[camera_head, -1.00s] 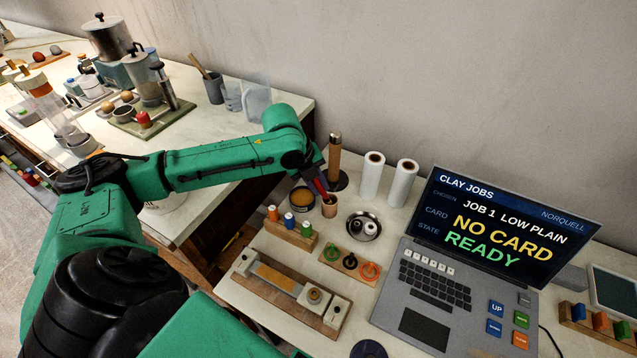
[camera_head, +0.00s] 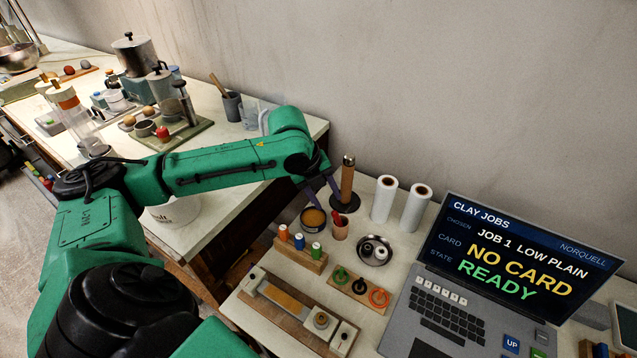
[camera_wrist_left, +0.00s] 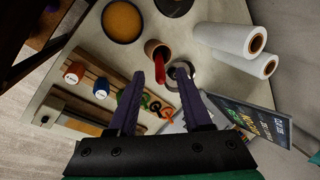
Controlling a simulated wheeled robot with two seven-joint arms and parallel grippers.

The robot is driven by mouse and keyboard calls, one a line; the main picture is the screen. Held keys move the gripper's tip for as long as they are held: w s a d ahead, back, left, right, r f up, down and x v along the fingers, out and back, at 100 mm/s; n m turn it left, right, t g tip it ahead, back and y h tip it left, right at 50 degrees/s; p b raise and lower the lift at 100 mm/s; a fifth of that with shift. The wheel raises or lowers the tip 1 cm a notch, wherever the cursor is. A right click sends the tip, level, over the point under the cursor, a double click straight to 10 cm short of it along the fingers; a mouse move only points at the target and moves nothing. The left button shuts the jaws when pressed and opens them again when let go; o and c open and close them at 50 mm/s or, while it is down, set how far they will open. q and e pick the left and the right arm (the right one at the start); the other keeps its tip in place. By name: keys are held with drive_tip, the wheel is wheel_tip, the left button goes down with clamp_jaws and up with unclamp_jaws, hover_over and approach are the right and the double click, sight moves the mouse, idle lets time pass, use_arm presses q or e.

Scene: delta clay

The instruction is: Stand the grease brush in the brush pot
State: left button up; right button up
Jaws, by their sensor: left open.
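The grease brush (camera_head: 337,218) shows as a red handle standing, slightly tilted, in the small terracotta-coloured brush pot (camera_head: 340,232). Its lower end is hidden inside the pot. In the left wrist view the red handle (camera_wrist_left: 159,66) comes out of the pot's mouth (camera_wrist_left: 152,45). My left gripper (camera_head: 325,202) is open above the pot, beside the top of the brush. In the left wrist view its two dark fingers (camera_wrist_left: 160,76) stand apart on either side of the handle, with gaps visible. My right gripper is not in view.
A round tin with orange contents (camera_head: 312,219) stands left of the pot. A wooden roller on a dark base (camera_head: 347,183) stands behind. Two white rolls (camera_head: 384,199), a round metal dish (camera_head: 375,250), a block of coloured spools (camera_head: 300,253) and the laptop (camera_head: 445,320) crowd the bench.

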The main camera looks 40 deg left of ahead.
use_arm(q)
drive_tip(key=v, duration=0.8)
drive_tip(key=shift+s, duration=0.1)
